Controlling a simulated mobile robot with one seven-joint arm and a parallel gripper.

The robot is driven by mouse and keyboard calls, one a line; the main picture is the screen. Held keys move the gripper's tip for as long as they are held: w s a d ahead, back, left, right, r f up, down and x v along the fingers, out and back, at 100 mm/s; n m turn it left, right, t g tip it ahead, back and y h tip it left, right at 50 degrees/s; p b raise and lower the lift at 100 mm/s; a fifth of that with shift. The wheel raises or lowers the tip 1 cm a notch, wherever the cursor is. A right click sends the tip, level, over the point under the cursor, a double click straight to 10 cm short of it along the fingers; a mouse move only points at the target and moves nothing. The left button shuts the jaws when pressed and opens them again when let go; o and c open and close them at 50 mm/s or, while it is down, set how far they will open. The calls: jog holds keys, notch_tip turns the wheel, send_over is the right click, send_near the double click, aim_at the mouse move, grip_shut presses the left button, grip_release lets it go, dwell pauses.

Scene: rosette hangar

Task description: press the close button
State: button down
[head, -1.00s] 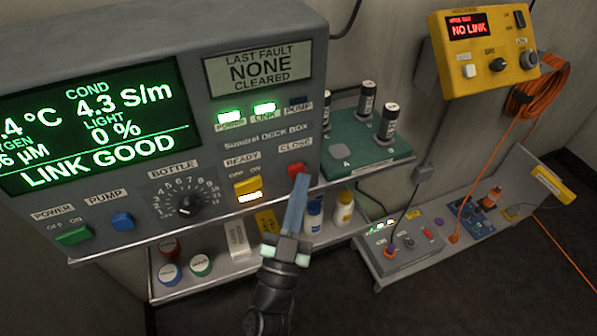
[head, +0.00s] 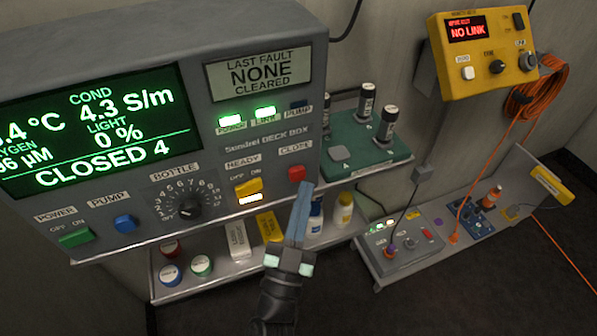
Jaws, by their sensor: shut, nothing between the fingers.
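A small gap shows between the fingertips and the button. The green display (head: 95,125) on the box reads CLOSED 4.
Left of the button are the yellow ready switch (head: 248,187) and the bottle dial (head: 189,206). A green tray (head: 365,158) with dark vials stands to the right.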

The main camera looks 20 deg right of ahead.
jog(key=shift+s, duration=0.1)
jog(key=s+p, duration=0.2)
jog(key=s, duration=0.2)
jog(key=shift+s+d, duration=0.1)
jog(key=shift+s, duration=0.3)
dwell(0.8)
